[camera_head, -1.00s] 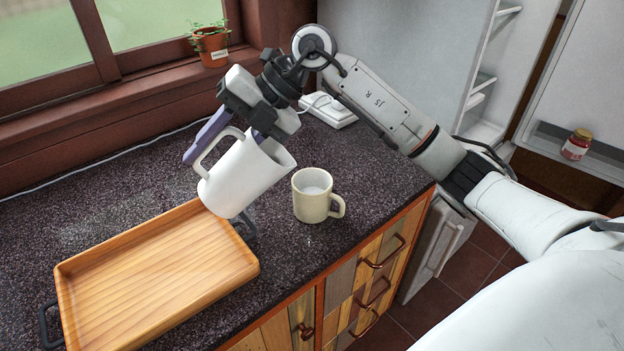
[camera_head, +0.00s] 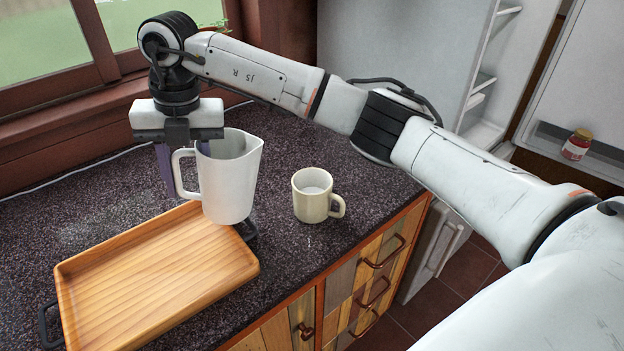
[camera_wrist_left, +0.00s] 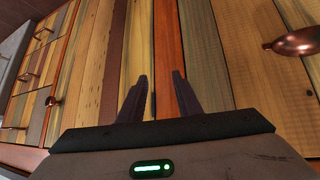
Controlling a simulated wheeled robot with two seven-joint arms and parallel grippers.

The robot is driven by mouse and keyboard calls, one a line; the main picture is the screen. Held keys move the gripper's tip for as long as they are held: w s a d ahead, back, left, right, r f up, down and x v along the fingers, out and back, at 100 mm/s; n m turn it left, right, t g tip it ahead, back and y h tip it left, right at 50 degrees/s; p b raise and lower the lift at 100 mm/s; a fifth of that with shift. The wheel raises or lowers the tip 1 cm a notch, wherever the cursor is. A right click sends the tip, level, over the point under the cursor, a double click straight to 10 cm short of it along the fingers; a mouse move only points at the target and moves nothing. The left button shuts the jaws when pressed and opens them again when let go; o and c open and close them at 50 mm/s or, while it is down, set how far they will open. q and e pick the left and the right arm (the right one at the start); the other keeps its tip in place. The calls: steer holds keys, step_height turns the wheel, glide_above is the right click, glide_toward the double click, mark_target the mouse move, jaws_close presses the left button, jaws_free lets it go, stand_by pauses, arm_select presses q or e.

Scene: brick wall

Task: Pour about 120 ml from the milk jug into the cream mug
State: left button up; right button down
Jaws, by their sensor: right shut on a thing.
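The white milk jug (camera_head: 229,185) is nearly upright in the head view, above the right corner of the wooden tray, its spout to the right. My right gripper (camera_head: 180,165) is shut on the jug from its left, around the handle side; the exact contact is partly hidden. The cream mug (camera_head: 311,199) stands upright on the counter to the right of the jug, handle to the right, with white milk visible inside. My left gripper (camera_wrist_left: 152,95) shows only in the left wrist view, its two fingers apart and empty before the wooden cabinet fronts.
The wooden tray (camera_head: 150,280) with dark handles lies on the dark speckled counter (camera_head: 300,255) at the left. Drawers with metal handles (camera_head: 385,250) are below the front edge.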

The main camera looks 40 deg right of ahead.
steer(key=shift+w+a+g+h, duration=0.1)
steer(key=shift+a+g+h, duration=0.2)
steer(key=shift+h, duration=0.4)
steer(key=shift+d, duration=0.1)
